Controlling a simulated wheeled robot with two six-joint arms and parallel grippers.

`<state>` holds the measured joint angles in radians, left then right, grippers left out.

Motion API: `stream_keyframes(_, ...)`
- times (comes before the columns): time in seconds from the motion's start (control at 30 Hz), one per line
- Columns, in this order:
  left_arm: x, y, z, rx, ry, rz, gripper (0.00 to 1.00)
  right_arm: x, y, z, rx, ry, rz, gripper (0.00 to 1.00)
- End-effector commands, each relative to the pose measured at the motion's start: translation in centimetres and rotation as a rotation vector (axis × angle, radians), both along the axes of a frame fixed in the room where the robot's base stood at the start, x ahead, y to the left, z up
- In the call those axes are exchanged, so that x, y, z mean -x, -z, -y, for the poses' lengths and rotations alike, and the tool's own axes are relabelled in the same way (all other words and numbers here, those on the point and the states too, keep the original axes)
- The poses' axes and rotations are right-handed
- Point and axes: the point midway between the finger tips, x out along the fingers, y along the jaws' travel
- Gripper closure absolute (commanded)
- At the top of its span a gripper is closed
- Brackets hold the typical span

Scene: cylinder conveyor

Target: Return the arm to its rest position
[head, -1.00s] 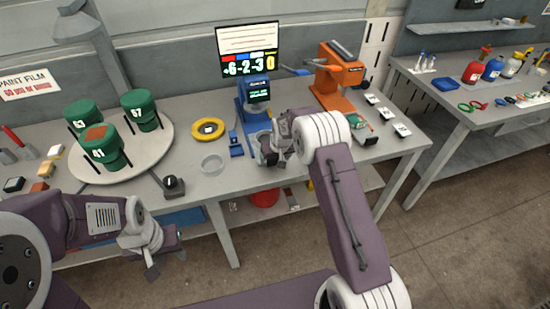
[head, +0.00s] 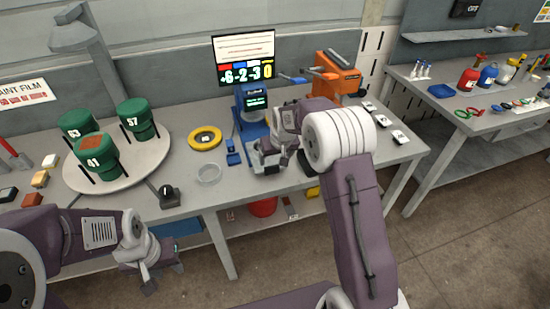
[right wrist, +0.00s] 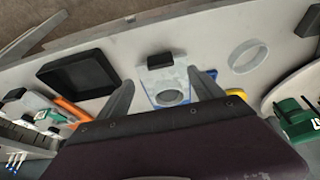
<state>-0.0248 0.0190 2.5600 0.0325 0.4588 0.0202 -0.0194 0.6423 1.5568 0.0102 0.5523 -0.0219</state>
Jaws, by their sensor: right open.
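My right arm reaches over the table in the head view, its gripper (head: 268,160) in front of the blue device (head: 252,122). In the right wrist view the two fingers of the right gripper (right wrist: 163,92) stand wide apart with nothing held between them. A pale fixture with a round opening (right wrist: 172,96) shows beyond the gap. My left gripper (head: 164,272) hangs in front of the table's front edge at the lower left, fingers apart and empty.
Green numbered cylinders (head: 98,160) stand on a round turntable (head: 150,165) at left. A yellow ring (head: 205,138), a clear ring (head: 209,174) and a black-knobbed item (head: 168,194) lie nearby. The orange machine (head: 336,76) is behind my right arm. A second table stands at right.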

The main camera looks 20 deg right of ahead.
Motion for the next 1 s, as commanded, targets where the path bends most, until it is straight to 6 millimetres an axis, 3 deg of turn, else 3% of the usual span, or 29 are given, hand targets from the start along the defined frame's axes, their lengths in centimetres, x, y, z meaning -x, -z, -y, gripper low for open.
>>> stream_keyframes(0.23,0.0,0.0,0.0,0.0,0.0,0.0,0.64,-0.1,-0.4,0.0,0.0,0.0,0.009,0.24)
stream_keyframes(0.37,0.0,0.0,0.0,0.0,0.0,0.0,0.64,0.1,-4.3,-0.1,-0.002,-0.002,0.07,0.24)
stream_keyframes(0.43,0.0,0.0,0.0,0.0,0.0,0.0,0.64,3.1,-5.6,-0.1,-0.002,-0.001,0.058,0.24)
stream_keyframes(0.53,0.0,0.0,0.0,0.0,0.0,0.0,0.64,9.1,-5.5,-0.1,-0.007,0.005,0.003,0.24)
stream_keyframes(0.7,0.0,0.0,0.0,0.0,0.0,0.0,0.64,20.6,-2.3,0.1,-0.014,0.024,-0.14,0.24)
stream_keyframes(0.8,0.0,0.0,0.0,0.0,0.0,0.0,0.64,25.6,-0.2,0.2,-0.015,0.036,-0.223,0.24)
stream_keyframes(0.9,0.0,0.0,0.0,0.0,0.0,0.0,0.64,28.2,1.1,0.2,-0.015,0.044,-0.279,0.24)
stream_keyframes(1.0,0.0,0.0,0.0,0.0,0.0,0.0,0.64,29.0,1.5,0.2,-0.017,0.049,-0.294,0.24)
